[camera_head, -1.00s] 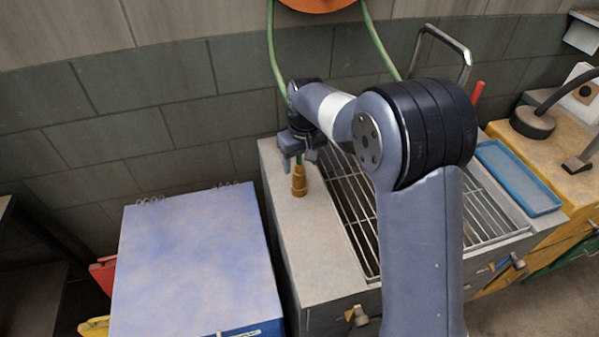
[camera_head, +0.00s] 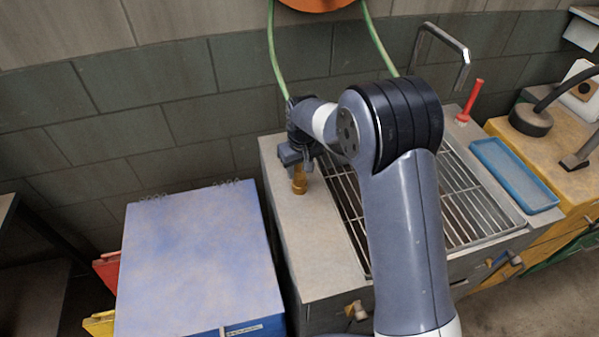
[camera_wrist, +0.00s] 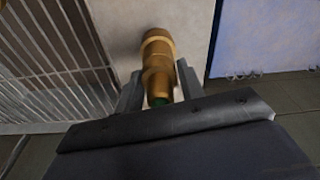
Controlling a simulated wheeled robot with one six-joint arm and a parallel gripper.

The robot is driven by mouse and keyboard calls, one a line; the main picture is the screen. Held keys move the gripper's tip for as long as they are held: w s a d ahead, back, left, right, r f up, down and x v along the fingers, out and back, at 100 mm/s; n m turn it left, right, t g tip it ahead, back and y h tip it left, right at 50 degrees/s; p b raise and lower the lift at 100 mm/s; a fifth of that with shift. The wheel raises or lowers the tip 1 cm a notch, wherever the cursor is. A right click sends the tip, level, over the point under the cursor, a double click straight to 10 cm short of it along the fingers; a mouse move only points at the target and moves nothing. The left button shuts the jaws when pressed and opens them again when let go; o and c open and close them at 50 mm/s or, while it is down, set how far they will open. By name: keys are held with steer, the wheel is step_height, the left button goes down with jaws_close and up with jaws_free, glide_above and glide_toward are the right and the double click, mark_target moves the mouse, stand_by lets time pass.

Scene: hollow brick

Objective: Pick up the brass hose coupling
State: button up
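The brass hose coupling (camera_head: 299,182) stands upright on the grey counter to the left of the metal grate. In the wrist view the brass coupling (camera_wrist: 157,62) lies between the two fingers of my gripper (camera_wrist: 158,88), with a green spot at its near end. My gripper (camera_head: 298,160) is over the coupling's top in the head view. The fingers stand apart on either side of the coupling. A narrow gap seems to show on the left; contact on the right side cannot be told.
The metal grate (camera_head: 462,205) lies right of the coupling. A blue tray (camera_head: 514,176), a red-handled tool (camera_head: 470,100) and a bent metal tap (camera_head: 440,40) are farther right. A blue-topped box (camera_head: 195,260) stands left. A tiled wall (camera_head: 180,130) rises close behind.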

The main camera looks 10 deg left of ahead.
steer(key=c, duration=0.6)
steer(key=shift+o, duration=0.2)
